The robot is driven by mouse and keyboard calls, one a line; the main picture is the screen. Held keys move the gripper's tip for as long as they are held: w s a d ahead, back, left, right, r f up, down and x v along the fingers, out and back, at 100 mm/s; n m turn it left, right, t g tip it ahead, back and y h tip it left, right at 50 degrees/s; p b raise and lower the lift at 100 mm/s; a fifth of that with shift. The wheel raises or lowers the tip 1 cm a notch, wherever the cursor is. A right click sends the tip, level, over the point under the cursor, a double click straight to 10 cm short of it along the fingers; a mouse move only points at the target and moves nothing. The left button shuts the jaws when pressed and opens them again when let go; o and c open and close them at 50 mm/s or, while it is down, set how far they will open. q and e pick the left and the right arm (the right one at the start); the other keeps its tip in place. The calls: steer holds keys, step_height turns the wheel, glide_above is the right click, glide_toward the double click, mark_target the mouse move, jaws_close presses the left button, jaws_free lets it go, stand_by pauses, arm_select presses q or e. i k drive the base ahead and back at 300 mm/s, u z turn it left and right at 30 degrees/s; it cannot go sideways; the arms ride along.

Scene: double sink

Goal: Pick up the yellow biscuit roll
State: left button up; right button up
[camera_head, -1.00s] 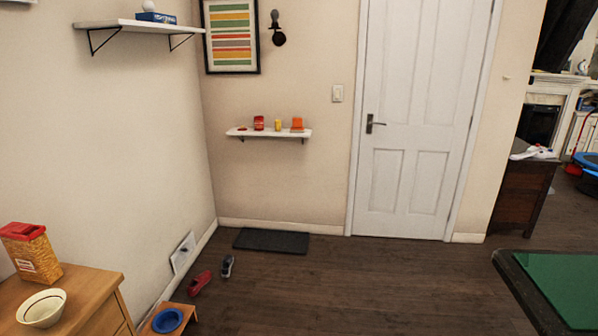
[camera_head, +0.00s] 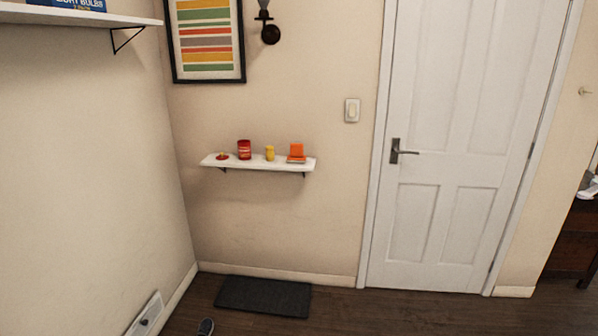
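A small yellow cylinder (camera_head: 270,153), which looks like the yellow biscuit roll, stands upright on a white wall shelf (camera_head: 240,164) in the head view. A red can-like item (camera_head: 244,149) stands to its left and an orange item (camera_head: 297,152) to its right, with small gaps between. A small red item (camera_head: 222,156) lies at the shelf's left end. The shelf is still some distance ahead of me. Neither of my grippers shows in the view.
A white door (camera_head: 450,140) is right of the shelf, with a light switch (camera_head: 352,110) between. A dark mat (camera_head: 263,296) lies on the floor below the shelf. A higher shelf (camera_head: 80,16) juts from the left wall.

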mark_target(270, 148)
steer(key=i, duration=0.9)
steer(key=u, duration=0.3)
